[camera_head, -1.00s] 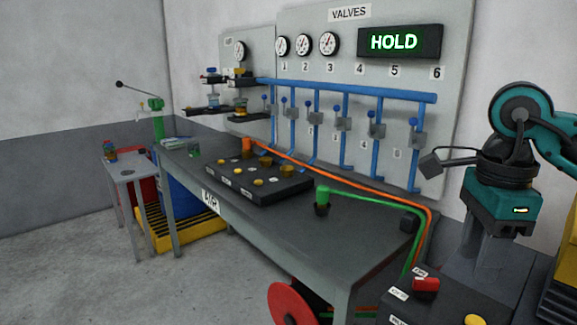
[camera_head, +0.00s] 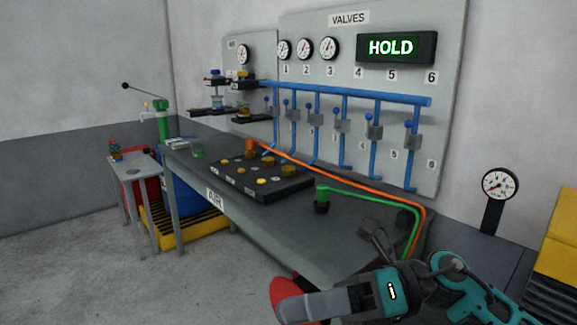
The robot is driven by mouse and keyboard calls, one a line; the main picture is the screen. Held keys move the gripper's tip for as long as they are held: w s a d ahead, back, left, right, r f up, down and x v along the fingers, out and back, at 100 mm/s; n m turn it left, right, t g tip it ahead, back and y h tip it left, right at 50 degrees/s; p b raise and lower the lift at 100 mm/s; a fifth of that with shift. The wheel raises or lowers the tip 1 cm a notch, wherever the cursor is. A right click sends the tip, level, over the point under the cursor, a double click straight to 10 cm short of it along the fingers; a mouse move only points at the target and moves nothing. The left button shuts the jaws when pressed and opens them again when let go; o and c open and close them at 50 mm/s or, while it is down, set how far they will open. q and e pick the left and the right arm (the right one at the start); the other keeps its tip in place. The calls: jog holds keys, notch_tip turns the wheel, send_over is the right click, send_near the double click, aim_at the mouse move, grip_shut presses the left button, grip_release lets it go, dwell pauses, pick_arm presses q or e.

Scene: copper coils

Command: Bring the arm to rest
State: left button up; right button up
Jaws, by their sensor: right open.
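My right arm, teal and grey, comes in at the lower right in the head view. My right gripper (camera_head: 292,305) points left, low in front of the table's near end. Its grey fingers are seen from the side, open, with nothing visible between them. They cover part of a red disc (camera_head: 283,289) below the table. I cannot tell whether they touch it. My left gripper is out of view.
A grey workbench (camera_head: 236,224) carries a black tray (camera_head: 281,188) with copper and yellow pieces. Green (camera_head: 375,202) and orange (camera_head: 350,182) hoses run along it. Behind stands a panel with blue pipes, gauges and a lit "HOLD" sign (camera_head: 396,47).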

jog(key=w+d+f+m+t+h+p, duration=0.1)
jog(key=w+d+f+m+t+h, duration=0.2)
jog(key=m+t, duration=0.6)
jog(key=w+d+f+m+t+h, duration=0.25)
jog(key=f+m+t, duration=0.25)
jog(key=m, duration=0.8)
jog(key=w+d+f+m+t+h+p, duration=0.1)
jog(key=w+d+f+m+t+h, duration=0.2)
jog(key=m+t, duration=0.6)
jog(key=s+d+f+m+g+h, duration=0.3)
jog(key=s+f+m, duration=0.3)
jog(key=f, duration=0.4)
jog(key=s+d+f+m+g+h, duration=0.4)
jog(key=s+f+m, duration=0.3)
jog(key=f, duration=0.3)
jog(key=shift+s+d+f+g, duration=0.25)
jog(key=shift+s+f+g, duration=0.05)
jog(key=shift+s+g, duration=0.45)
